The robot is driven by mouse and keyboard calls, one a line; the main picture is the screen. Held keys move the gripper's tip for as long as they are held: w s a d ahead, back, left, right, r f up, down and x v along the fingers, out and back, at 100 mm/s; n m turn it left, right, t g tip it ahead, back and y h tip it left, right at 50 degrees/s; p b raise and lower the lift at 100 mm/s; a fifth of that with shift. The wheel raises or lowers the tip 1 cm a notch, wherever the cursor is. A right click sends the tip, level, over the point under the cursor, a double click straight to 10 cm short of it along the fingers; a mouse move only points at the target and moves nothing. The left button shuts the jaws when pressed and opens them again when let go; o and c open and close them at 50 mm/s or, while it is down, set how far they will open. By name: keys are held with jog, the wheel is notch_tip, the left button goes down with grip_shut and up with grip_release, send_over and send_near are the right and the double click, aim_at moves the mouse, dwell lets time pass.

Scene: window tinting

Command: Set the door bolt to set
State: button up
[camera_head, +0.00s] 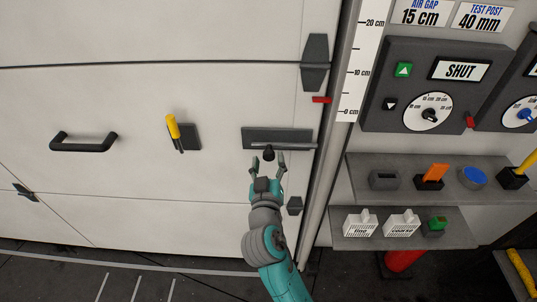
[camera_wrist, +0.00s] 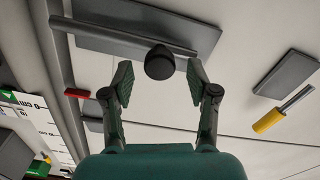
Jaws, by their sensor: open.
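The door bolt is a dark plate (camera_head: 290,133) with a pale rod along its lower edge and a black knob (camera_head: 268,153), on the right part of the white door. In the wrist view the plate (camera_wrist: 160,22) and the knob (camera_wrist: 159,62) show close up, with the rod (camera_wrist: 100,33) running along the plate. My gripper (camera_head: 267,169) is open, with its fingertips on either side of the knob. In the wrist view my gripper (camera_wrist: 160,77) shows gaps between each finger and the knob. Whether the fingertips reach past the knob's face is unclear.
A black door handle (camera_head: 84,146) and a yellow-gripped lever (camera_head: 173,128) are left of the bolt. A red pointer (camera_head: 321,100) sits at the door edge near a scale (camera_head: 359,60). A control panel reading SHUT (camera_head: 430,85) and shelves (camera_head: 400,215) of small items stand right.

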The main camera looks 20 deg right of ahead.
jog(key=shift+x, duration=1.4)
grip_shut()
